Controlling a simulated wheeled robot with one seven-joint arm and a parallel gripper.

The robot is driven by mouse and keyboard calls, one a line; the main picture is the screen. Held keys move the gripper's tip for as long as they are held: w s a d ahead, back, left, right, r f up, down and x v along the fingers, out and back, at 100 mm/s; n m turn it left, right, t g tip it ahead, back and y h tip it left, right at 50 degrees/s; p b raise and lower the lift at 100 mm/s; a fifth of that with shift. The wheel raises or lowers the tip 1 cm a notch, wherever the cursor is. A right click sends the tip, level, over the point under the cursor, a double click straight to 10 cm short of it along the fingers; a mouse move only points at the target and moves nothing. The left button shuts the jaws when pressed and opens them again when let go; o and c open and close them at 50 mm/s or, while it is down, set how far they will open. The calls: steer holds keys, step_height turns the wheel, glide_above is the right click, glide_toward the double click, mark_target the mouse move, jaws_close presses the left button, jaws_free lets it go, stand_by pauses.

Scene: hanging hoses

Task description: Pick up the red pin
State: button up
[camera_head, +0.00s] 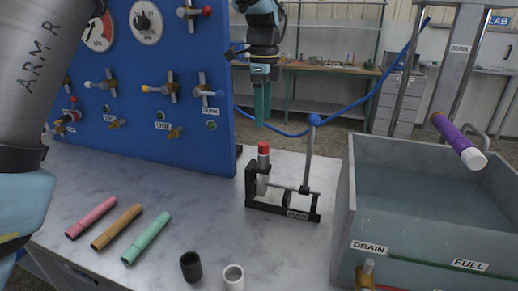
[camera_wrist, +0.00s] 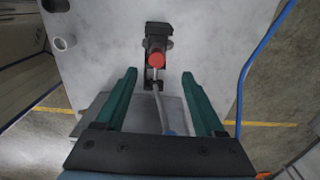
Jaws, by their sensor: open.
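The red pin (camera_head: 264,148) shows as a red cap on a pale upright body, held in a small black stand (camera_head: 283,207) on the bench. In the wrist view the red top of the pin (camera_wrist: 156,60) lies ahead of the fingertips, roughly midway between them. My gripper (camera_head: 262,122) points straight down, its green fingers apparently just above the pin in the head view. In the wrist view my gripper (camera_wrist: 159,74) is open with nothing between its fingers. The lower part of the pin is partly hidden by the stand.
A blue-knobbed lever (camera_head: 309,155) rises from the stand, close right of the pin. A blue valve panel (camera_head: 150,80) stands behind left. A water tank (camera_head: 345,215) is at right, with a purple tube (camera_head: 452,133). Pink, orange and green tubes (camera_head: 147,238) lie front left.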

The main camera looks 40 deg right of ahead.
mark_target(263, 143)
steer(key=shift+s+a+f+p, duration=0.15)
steer(key=shift+f+p, duration=0.5)
steer(key=shift+f, duration=1.25)
steer(key=shift+s+f+p, duration=0.15)
steer(key=shift+f+p, duration=0.5)
steer(key=shift+f, duration=1.2)
jaws_close()
